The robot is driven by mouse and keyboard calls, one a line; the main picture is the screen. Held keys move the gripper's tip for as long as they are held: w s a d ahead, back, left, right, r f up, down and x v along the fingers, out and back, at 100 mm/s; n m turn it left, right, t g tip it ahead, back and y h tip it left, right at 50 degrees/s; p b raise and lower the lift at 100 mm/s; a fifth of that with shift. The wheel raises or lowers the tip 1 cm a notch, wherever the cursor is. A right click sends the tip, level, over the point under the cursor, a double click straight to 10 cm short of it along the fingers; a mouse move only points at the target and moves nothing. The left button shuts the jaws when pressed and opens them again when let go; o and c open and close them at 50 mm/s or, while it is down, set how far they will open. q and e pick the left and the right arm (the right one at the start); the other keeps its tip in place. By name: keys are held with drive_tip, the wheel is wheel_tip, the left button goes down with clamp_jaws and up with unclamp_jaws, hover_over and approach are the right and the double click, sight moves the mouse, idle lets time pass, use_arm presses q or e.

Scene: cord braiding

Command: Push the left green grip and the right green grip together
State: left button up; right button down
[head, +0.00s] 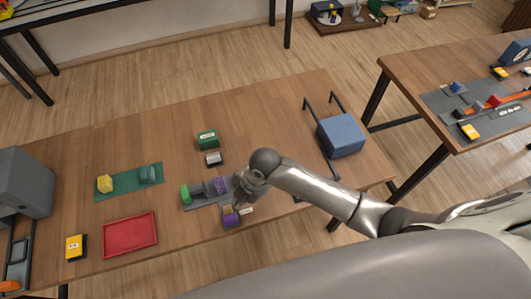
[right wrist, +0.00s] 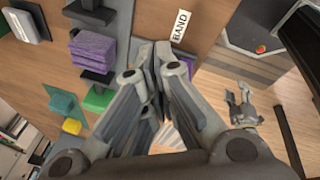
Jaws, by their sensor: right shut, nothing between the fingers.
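The left green grip (head: 185,194) stands at the left end of a grey rail (head: 203,204) on the table. It also shows in the right wrist view (right wrist: 97,98), beside my gripper's linkage. A purple block (head: 221,185) sits on the rail to its right, and it shows in the right wrist view (right wrist: 92,50). I cannot make out the right green grip in either view; my right arm covers the rail's right end in the head view. My right gripper (head: 242,195) points down beside that end, its fingertips (right wrist: 155,52) shut and empty.
A purple box (head: 231,220) with a BAND label lies just in front of my right gripper. A red tray (head: 130,251) lies front left. A blue bin (head: 341,135) stands to the right.

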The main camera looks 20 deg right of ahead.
drive_tip(key=w+d+r+n+g+h, duration=0.1)
drive_tip(key=w+d+r+n+h, duration=0.2)
drive_tip(key=w+d+n, duration=0.85)
use_arm(q)
wheel_tip(320, 180, down, 6)
drive_tip(key=b, duration=0.6)
use_arm(e)
drive_tip(key=shift+n, duration=0.55)
drive_tip(key=f, duration=0.2)
drive_tip(key=s+a+f, duration=0.1)
drive_tip(key=f, duration=0.1)
drive_tip(key=s+f, duration=0.1)
drive_tip(key=f, duration=0.1)
drive_tip(key=shift+s+a+f, duration=0.1)
drive_tip(key=shift+a+f, duration=0.05)
drive_tip(key=shift+f, duration=0.25)
use_arm(q)
wheel_tip(320, 180, up, 5)
drive_tip(key=p, duration=0.5)
use_arm(e)
wheel_tip(320, 180, up, 6)
drive_tip(key=shift+f, duration=0.25)
use_arm(q)
clamp_jaws()
